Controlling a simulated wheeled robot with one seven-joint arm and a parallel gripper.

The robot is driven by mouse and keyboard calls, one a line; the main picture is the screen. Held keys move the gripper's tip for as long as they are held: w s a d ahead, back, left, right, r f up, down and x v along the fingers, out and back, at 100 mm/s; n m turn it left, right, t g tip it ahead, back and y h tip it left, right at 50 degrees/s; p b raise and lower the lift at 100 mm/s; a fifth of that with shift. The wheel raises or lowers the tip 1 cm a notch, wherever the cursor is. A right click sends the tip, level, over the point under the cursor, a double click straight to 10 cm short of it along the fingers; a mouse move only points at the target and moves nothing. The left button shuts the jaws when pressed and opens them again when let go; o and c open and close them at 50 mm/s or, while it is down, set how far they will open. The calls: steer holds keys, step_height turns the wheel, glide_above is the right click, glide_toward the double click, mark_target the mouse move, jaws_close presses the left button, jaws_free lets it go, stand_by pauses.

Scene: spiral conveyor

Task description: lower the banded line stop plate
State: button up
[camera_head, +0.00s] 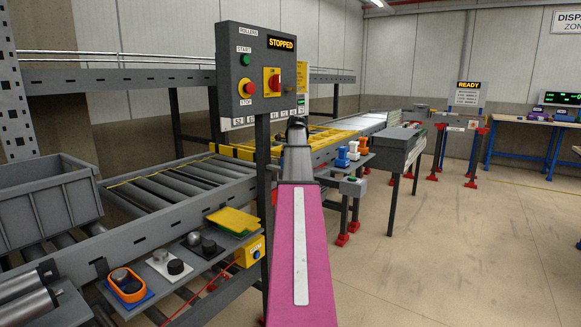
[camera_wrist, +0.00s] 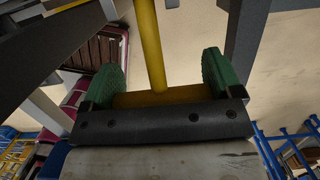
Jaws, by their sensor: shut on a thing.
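In the wrist view my gripper (camera_wrist: 160,68) has its two green-padded fingers on either side of a yellow bar (camera_wrist: 135,99). It is shut on this yellow bar, and a yellow rod (camera_wrist: 150,40) runs away from the bar's middle, like a T-shaped handle. In the head view my pink arm reaches forward past the control panel, and its dark wrist hides the fingers and what they hold. I cannot clearly make out the banded stop plate or its height in either view.
A grey control panel (camera_head: 230,82) reading STOPPED stands just left of my arm. The roller conveyor (camera_head: 165,232) with yellow framing (camera_head: 232,152) runs behind it. A grey crate (camera_head: 45,207) sits at left. A side shelf (camera_head: 150,270) holds small parts. Floor at right is clear.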

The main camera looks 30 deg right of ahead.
steer(key=shift+r, duration=0.15)
stand_by(0.3)
steer(key=o, duration=1.1)
